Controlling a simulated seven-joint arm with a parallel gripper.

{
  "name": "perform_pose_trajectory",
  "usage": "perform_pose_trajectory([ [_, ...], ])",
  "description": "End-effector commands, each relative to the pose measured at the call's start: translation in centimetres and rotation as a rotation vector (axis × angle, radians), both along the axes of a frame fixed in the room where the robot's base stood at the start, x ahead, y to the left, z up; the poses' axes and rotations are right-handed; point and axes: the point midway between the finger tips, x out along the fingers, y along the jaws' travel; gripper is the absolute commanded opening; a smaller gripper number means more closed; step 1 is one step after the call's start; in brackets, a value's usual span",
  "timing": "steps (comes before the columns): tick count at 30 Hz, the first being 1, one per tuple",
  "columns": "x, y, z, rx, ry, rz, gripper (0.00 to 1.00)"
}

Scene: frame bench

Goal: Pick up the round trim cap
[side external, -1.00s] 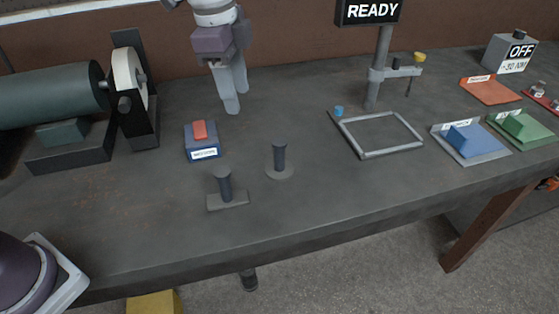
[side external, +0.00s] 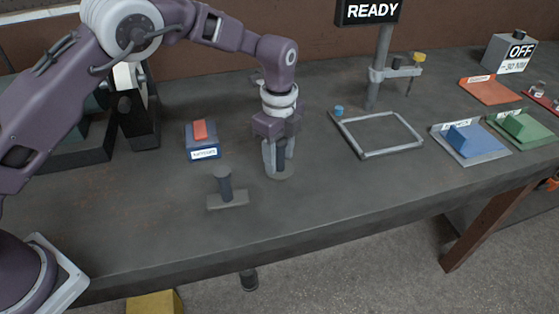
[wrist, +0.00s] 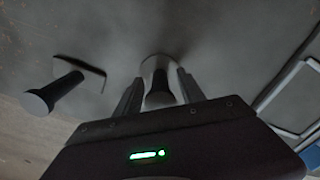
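The round trim cap (side external: 281,174) stands upright on the bench, with a flat round base and a dark post. It also shows in the wrist view (wrist: 158,64), with its post pointing toward the camera. My gripper (side external: 278,166) is lowered over it, pointing down, with one finger on each side of the post. In the wrist view the fingers (wrist: 160,84) look open, with narrow gaps between them and the post. The fingers partly hide the post in the side view.
A similar part with a rectangular base (side external: 228,200) stands just left of the cap. A blue block with a red top (side external: 203,140) sits behind it. A grey square frame (side external: 363,154) lies to the right. The bench front is clear.

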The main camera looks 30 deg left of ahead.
Motion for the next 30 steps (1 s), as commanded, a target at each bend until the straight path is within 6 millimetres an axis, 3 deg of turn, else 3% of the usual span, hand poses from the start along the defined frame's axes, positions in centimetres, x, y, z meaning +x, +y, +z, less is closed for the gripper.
perform_pose_trajectory([
  [1,0.0,0.0,0.0,0.000,0.000,0.000,0.37],
  [7,0.0,0.0,0.0,0.000,0.000,0.001,0.00],
  [17,0.1,0.0,0.9,-0.002,-0.003,0.001,0.00],
  [25,0.1,0.0,7.6,-0.002,-0.006,0.000,0.00],
  [30,0.0,0.0,9.8,-0.001,-0.001,0.001,0.00],
])
